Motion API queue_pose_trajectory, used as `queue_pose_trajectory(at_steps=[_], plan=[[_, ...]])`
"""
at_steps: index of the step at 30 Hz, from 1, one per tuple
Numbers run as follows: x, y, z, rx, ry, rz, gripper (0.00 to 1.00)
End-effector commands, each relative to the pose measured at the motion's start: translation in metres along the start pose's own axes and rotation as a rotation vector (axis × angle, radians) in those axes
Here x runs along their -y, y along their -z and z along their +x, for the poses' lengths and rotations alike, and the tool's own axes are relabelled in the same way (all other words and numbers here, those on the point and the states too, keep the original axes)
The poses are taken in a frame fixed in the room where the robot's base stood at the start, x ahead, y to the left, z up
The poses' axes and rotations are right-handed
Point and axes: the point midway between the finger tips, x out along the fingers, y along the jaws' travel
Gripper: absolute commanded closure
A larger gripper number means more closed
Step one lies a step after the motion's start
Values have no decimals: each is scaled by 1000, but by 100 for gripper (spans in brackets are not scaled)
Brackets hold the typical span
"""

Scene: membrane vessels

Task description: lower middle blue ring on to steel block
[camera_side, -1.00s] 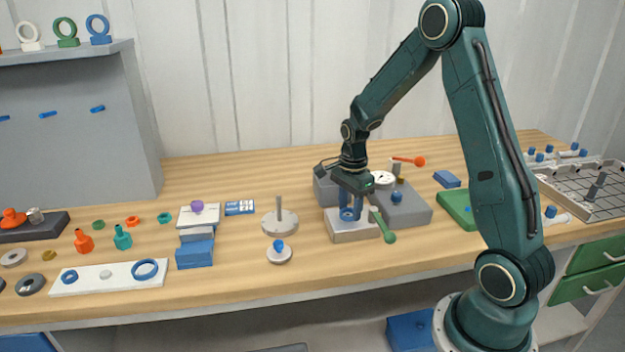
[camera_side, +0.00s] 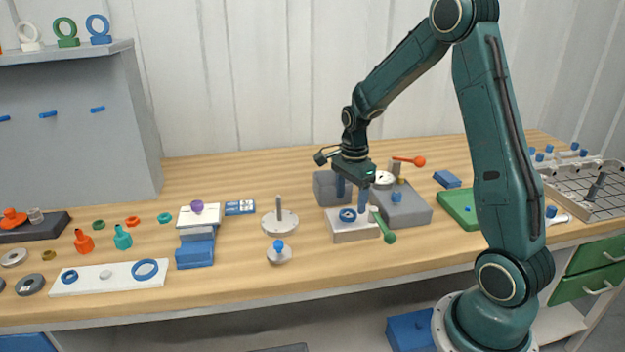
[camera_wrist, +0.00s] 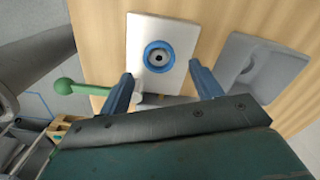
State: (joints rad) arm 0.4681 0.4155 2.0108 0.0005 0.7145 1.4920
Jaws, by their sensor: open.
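The blue ring (camera_side: 348,215) lies flat on the pale steel block (camera_side: 354,235). In the wrist view the ring (camera_wrist: 148,56) sits around a dark central hole on the block (camera_wrist: 187,32), near its middle. My gripper (camera_side: 350,206) is open and empty, its two blue fingers spread apart. In the wrist view my gripper (camera_wrist: 164,76) has one finger at each side, clear of the ring. In the side view the fingers hang above and behind the ring. Another blue ring (camera_side: 146,268) and a small blue ring (camera_side: 69,276) lie on the white strip (camera_side: 110,284).
A green-knobbed lever (camera_side: 388,236) sticks out at the block's front right. A grey block (camera_side: 328,188) stands behind, and a grey unit with a dial (camera_side: 402,212) stands to the right. A steel disc with a post (camera_side: 280,222) stands left. Bare wood lies between.

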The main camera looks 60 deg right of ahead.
Motion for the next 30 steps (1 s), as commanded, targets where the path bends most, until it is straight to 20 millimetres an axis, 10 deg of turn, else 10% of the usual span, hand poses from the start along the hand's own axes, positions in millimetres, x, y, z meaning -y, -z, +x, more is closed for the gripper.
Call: queue_pose_trajectory(at_steps=[18, 30], plan=[[1, 0, -96, 0, 3, 0, 36], [0, 0, -109, 0, -1, 0, 36]])
